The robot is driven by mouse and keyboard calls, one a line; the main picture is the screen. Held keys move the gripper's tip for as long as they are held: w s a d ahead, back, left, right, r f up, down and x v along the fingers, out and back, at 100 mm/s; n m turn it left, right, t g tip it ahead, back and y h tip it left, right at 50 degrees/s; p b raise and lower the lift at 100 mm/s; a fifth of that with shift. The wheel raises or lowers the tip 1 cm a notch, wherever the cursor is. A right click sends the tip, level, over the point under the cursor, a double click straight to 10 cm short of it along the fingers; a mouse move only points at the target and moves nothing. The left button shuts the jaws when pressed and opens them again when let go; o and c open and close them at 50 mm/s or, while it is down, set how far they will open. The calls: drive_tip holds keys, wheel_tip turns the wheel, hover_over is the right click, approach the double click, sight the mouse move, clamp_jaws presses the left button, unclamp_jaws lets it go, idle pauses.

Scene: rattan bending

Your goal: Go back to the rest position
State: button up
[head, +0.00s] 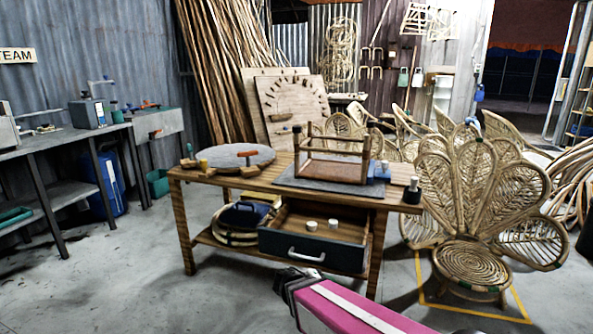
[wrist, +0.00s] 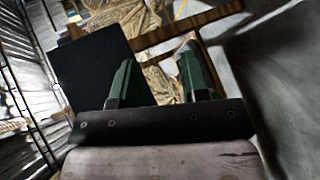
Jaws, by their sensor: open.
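My gripper (wrist: 158,64) shows in the wrist view with its two green fingers apart and nothing between them. In the head view my pink and white arm reaches in from the bottom, in front of the wooden workbench (head: 230,183); the fingers cannot be made out there. The bench's drawer (head: 312,248) is pulled open, and two small pale cylinders (head: 322,225) show at it. In the wrist view a dark flat panel (wrist: 85,65) lies left of the fingers, and a wooden bar (wrist: 190,27) crosses beyond them.
A rattan frame (head: 335,158) stands on a grey mat on the bench, beside a round grey disc (head: 236,159) and hand tools. A petal-backed rattan chair (head: 475,265) stands at the right within yellow floor lines. The concrete floor (head: 130,280) at the left front is clear.

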drive_tip(key=s+d+m+g+y, duration=0.1)
drive_tip(key=d+m+g+y, duration=0.3)
drive_tip(key=d+y, duration=0.4)
drive_tip(key=shift+s+d+m+g+y, duration=0.2)
drive_tip(key=shift+m+g+y, duration=0.15)
drive_tip(key=shift+y, duration=1.65)
drive_tip(key=shift+f, duration=0.15)
